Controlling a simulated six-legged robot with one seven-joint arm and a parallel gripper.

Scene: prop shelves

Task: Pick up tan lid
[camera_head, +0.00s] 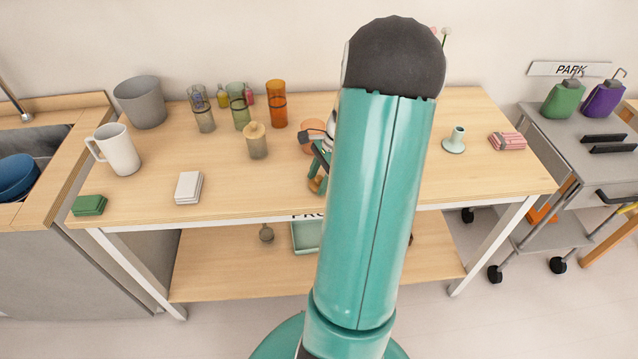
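Only a few dark and teal parts show. A small brownish piece shows at its lower end, and I cannot tell whether it is held. Whether the fingers are open or shut does not show.
Orange (276,104), green (238,106) and grey tumblers (203,110) stand behind the jar. A grey bin (141,102), white pitcher (119,152), white stack (189,187) and green stack (89,205) are left. Tabletop in front of the jar is clear. My arm blocks the middle.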

